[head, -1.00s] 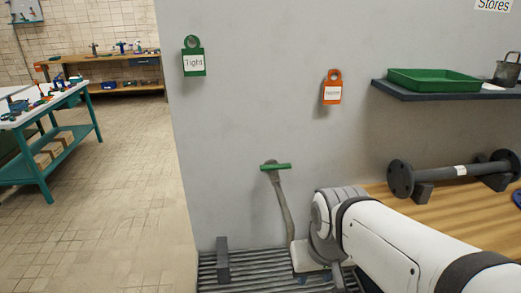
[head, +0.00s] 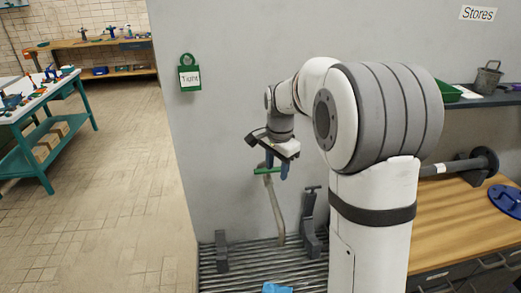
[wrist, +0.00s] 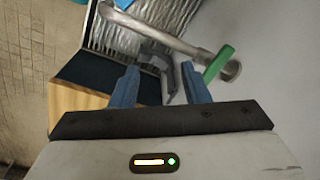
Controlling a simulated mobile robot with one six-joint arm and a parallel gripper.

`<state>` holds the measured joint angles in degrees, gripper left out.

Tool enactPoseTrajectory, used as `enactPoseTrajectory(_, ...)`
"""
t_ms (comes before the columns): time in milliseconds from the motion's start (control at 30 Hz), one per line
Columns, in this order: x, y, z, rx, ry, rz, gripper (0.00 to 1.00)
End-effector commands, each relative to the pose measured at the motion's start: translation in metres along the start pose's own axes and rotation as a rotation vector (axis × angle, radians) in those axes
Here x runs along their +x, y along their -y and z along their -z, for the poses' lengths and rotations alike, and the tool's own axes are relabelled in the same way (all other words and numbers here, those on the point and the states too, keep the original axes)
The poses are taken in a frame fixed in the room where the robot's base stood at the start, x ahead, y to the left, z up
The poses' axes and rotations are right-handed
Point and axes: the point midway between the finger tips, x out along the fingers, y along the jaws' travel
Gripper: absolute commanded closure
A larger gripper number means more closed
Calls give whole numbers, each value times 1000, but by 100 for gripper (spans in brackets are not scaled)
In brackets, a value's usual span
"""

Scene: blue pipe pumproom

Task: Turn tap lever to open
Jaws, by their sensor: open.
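The tap has a green lever (head: 264,171) on top of a grey bent pipe (head: 277,210) against the wall. The lever lies across the pipe. My gripper (head: 277,169) is right at the lever in the head view, pointing down, with its blue fingers open. In the wrist view the open gripper (wrist: 159,68) has nothing clearly between its fingertips but a dark grey bracket behind. There the green lever (wrist: 218,63) sits just outside the right finger, close to it. I cannot tell whether they touch. The pipe (wrist: 160,32) runs beyond the fingertips.
A ribbed grey drain grid (head: 240,265) lies under the tap, with a blue item (head: 277,288) at its front. Dark grey brackets stand on the grid (head: 222,250) and right of the pipe (head: 309,225). A wooden bench (head: 455,225) is at right. Open floor lies left.

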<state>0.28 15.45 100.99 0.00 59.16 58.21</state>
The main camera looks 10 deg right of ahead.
Motion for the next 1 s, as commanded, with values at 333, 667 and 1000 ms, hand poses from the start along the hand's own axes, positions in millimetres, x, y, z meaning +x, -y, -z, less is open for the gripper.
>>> enactPoseTrajectory(333,24,86,52,461,22,-65,58)
enactPoseTrajectory(667,54,96,59,549,23,-79,58)
enactPoseTrajectory(1000,103,92,57,548,22,-77,58)
